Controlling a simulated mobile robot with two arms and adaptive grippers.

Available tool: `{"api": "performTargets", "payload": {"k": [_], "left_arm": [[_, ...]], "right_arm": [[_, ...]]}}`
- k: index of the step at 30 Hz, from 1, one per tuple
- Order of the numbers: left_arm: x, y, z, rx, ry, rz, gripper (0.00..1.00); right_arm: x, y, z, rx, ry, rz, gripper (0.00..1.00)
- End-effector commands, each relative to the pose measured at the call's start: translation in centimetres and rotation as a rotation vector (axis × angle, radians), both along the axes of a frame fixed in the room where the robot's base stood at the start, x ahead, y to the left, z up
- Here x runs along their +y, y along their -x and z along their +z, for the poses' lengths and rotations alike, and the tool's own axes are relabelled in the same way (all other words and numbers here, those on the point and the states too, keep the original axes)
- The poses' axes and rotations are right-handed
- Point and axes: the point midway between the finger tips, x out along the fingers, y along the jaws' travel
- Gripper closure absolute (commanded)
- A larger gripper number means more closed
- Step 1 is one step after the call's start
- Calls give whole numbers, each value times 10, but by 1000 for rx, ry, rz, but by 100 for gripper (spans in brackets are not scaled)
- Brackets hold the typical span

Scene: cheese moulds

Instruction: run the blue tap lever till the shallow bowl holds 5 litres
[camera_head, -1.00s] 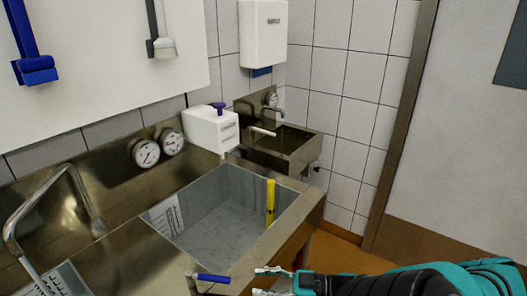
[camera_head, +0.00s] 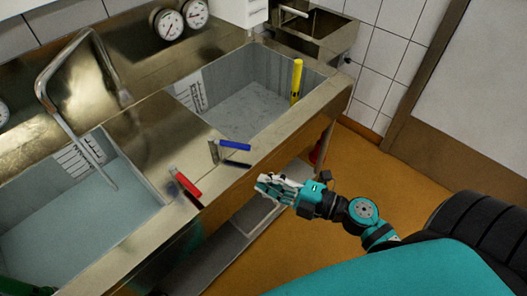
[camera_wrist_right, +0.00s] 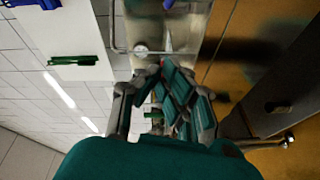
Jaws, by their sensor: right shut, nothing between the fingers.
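The blue tap lever (camera_head: 235,145) lies level on a short post near the sink's front edge, between two basins. My right gripper (camera_head: 262,185) is shut and empty, in front of the sink edge and below the blue lever in the head view, apart from it. Its fingers also show in the wrist view (camera_wrist_right: 166,100). A bent steel spout (camera_head: 62,110) reaches over the left basin (camera_head: 130,222). The right basin (camera_head: 262,75) has a scale on its wall. I cannot tell which basin is the shallow bowl, nor any water level.
A red lever (camera_head: 187,184) sits left of the blue one on the front ledge. A yellow upright tube (camera_head: 297,80) stands in the right basin. Two round gauges (camera_head: 182,20) are on the back panel. Open orange floor (camera_head: 355,165) lies right of the sink.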

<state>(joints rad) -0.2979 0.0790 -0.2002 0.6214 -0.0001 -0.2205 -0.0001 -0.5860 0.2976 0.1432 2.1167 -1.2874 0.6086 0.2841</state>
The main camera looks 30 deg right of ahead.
Motion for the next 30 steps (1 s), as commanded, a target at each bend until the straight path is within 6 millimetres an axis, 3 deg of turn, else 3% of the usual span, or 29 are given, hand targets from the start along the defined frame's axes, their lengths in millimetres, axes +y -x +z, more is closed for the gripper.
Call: {"api": "performTargets", "payload": {"k": [8,21,24,30], "left_arm": [[0,0,6,-1,0,0,61],[0,3,30,4,-1,0,61],[1,3,27,4,-1,0,61],[1,3,27,4,-2,0,61]], "right_arm": [[10,-19,8,-46,60,-28,100],[62,-91,4,-42,57,-26,100],[47,-103,-3,-42,60,-27,100],[36,-115,-7,-40,60,-26,100]]}}
